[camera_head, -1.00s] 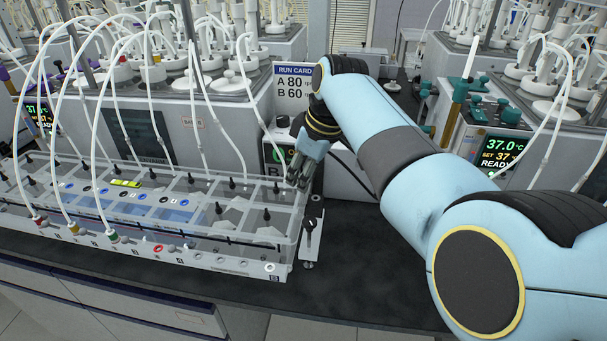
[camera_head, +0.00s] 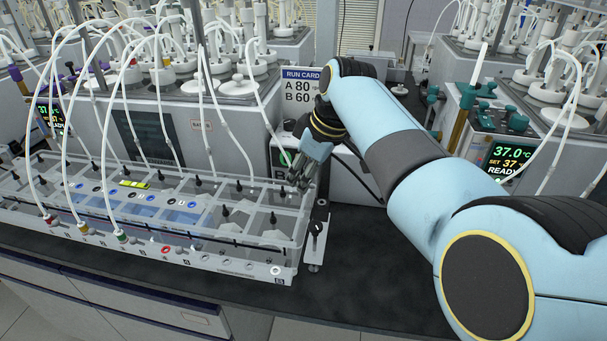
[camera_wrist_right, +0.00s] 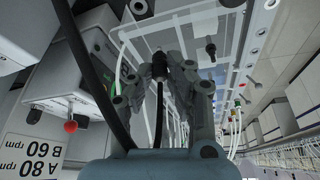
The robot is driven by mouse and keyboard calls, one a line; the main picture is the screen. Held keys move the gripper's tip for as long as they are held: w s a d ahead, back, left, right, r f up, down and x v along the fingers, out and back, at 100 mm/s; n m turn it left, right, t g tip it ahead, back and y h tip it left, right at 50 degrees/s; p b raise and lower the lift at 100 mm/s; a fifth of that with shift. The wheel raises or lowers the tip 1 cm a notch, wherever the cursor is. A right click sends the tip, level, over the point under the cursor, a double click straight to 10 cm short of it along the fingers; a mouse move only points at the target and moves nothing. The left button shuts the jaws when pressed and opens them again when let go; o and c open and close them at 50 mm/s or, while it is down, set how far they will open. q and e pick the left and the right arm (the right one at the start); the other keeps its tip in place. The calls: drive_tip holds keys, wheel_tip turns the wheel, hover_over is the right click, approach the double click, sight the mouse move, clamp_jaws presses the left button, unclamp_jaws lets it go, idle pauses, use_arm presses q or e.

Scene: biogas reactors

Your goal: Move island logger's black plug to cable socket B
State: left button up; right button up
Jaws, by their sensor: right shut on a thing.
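My right gripper (camera_head: 301,182) is over the right end of the clear-lidded tank, in front of the box with a green display. In the wrist view its fingers (camera_wrist_right: 162,75) are shut on a black plug (camera_wrist_right: 161,66), whose thin black cable (camera_wrist_right: 158,115) runs back between the fingers. In the head view the fingers hide the plug. A thick black cable (camera_wrist_right: 88,75) crosses the left of the wrist view. I cannot make out which socket is B. My left gripper is not in view.
The clear-lidded tank (camera_head: 190,262) carries black pegs, white tubes and a row of ports along its front. A small bracket (camera_head: 316,240) stands at its right end. The run card (camera_head: 301,88) is behind the gripper. The dark bench (camera_head: 370,275) is clear at the front right.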

sight(317, 201)
drive_tip(key=shift+s+f+y+p, duration=0.3)
drive_tip(key=shift+s+f+p, duration=0.1)
drive_tip(key=shift+s+f, duration=0.55)
drive_tip(key=shift+w+d, duration=0.15)
drive_tip(key=shift+w, duration=0.05)
drive_tip(key=shift+w+d+f, duration=0.1)
drive_tip(key=shift+w+d, duration=0.15)
drive_tip(key=shift+d, duration=0.4)
drive_tip(key=shift+w+d+f, duration=0.1)
drive_tip(key=shift+w+d, duration=0.2)
drive_tip(key=shift+d, duration=0.4)
drive_tip(key=shift+w+d, duration=0.25)
drive_tip(key=shift+d, duration=0.4)
drive_tip(key=shift+a, duration=0.1)
idle(0.7)
drive_tip(key=shift+f+b, duration=0.4)
drive_tip(key=shift+f, duration=0.55)
idle(1.5)
idle(0.3)
drive_tip(key=o, duration=0.9)
